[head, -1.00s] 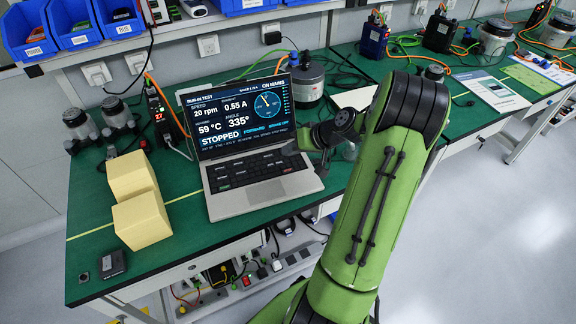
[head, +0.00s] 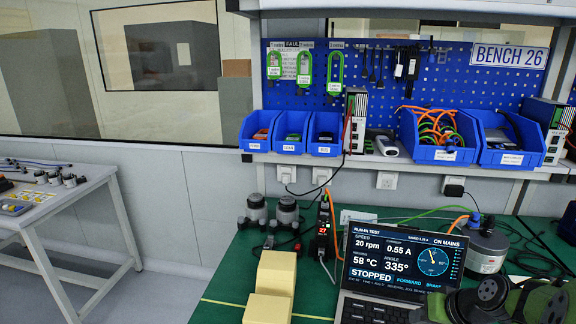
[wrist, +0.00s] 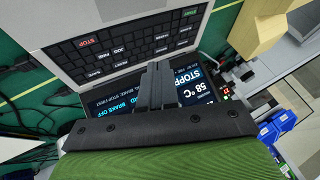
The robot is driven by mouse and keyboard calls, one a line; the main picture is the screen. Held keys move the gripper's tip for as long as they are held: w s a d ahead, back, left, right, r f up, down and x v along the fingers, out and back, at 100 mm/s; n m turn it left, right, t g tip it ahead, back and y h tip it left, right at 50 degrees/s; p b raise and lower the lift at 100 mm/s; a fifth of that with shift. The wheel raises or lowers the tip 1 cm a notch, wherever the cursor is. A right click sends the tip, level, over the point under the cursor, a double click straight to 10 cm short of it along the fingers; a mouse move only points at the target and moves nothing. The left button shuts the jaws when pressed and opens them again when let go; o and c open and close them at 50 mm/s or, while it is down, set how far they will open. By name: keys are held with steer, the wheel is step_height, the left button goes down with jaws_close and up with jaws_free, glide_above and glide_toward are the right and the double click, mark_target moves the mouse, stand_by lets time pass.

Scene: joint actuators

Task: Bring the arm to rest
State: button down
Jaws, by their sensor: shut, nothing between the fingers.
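My gripper (wrist: 155,78) is shut and empty in the wrist view, its two dark fingers side by side in front of the laptop (wrist: 185,38). The laptop's keyboard lies above the fingers in that view and its lit screen below and to the right; I cannot tell how far off they are. In the head view the laptop (head: 400,262) stands open on the green bench, reading STOPPED, 20 rpm, 0.55 A, 58 °C and 335°. Dark joints and a green part of my arm show at the lower right of the head view, in front of the laptop's right side.
Yellow blocks (head: 270,285) stand left of the laptop on the green bench (head: 225,275). Grey actuators (head: 287,212) and a small red-display unit (head: 323,230) stand behind. A larger actuator (head: 487,250) is right of the screen. Blue bins (head: 437,140) sit on the shelf above.

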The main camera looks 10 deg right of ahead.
steer(key=s+a+r+n+g+h, duration=0.1)
steer(key=s+a+r, duration=0.15)
steer(key=a, duration=0.25)
steer(key=s+a+r+n+h, duration=0.1)
steer(key=a+r, duration=0.2)
steer(key=a, duration=0.3)
steer(key=s+a+r+n, duration=0.1)
steer(key=s+a+r, duration=0.25)
steer(key=s, duration=0.45)
steer(key=s+a+r, duration=0.2)
steer(key=s+a, duration=0.3)
steer(key=s, duration=0.3)
step_height(320, 180, up, 12)
steer(key=p, duration=1.2)
steer(key=shift+d+f+h, duration=0.15)
steer(key=shift+h, duration=0.25)
